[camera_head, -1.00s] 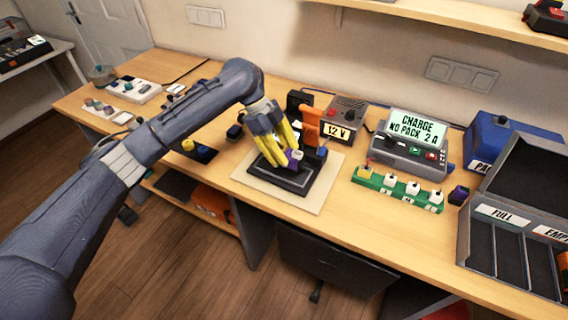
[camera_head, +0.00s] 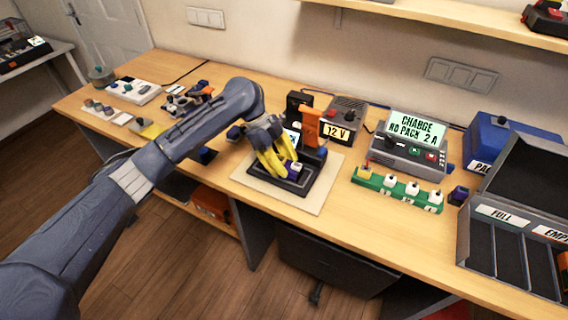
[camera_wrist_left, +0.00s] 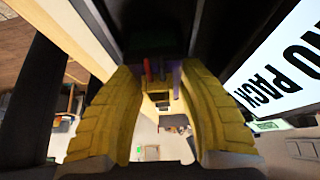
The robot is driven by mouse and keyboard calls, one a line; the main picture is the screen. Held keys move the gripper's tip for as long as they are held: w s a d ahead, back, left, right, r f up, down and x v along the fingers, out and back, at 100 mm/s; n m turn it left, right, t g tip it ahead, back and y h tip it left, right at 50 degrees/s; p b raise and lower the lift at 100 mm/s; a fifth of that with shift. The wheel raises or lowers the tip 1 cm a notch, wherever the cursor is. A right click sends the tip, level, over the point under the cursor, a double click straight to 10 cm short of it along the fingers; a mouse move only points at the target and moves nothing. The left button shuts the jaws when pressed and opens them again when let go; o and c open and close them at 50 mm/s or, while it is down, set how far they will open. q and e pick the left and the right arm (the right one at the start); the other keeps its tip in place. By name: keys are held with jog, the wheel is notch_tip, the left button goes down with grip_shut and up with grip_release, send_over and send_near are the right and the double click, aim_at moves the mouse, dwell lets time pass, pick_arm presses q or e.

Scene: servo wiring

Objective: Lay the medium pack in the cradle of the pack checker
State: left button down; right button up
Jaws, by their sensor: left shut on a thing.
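The medium pack (camera_head: 294,168), purple with a pale label, is between the yellow fingers of my left gripper (camera_head: 278,163). The gripper is shut on it, low over the black cradle of the pack checker (camera_head: 297,188). Fingers hide much of the pack; I cannot tell whether it touches the cradle floor. The checker has an orange clamp (camera_head: 308,126) standing behind the cradle. In the left wrist view, yellow fingers frame a sliver of purple (camera_wrist_left: 177,78), and a screen (camera_wrist_left: 275,75) reads "NO PACK". My right gripper is not in view.
A beige mat (camera_head: 318,203) lies under the checker. A 12 V box (camera_head: 346,115) stands behind it. To the right are a charger (camera_head: 408,152), a green strip (camera_head: 398,190), another purple pack (camera_head: 458,195) and a sorting case (camera_head: 505,214). The table's front edge is close.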

pick_arm(q)
jog(key=c, duration=0.9)
grip_release()
jog(key=shift+s+f, duration=0.1)
jog(key=shift+f, duration=0.2)
jog(key=shift+r, duration=0.1)
jog(key=shift+r, duration=0.3)
jog(key=v, duration=1.2)
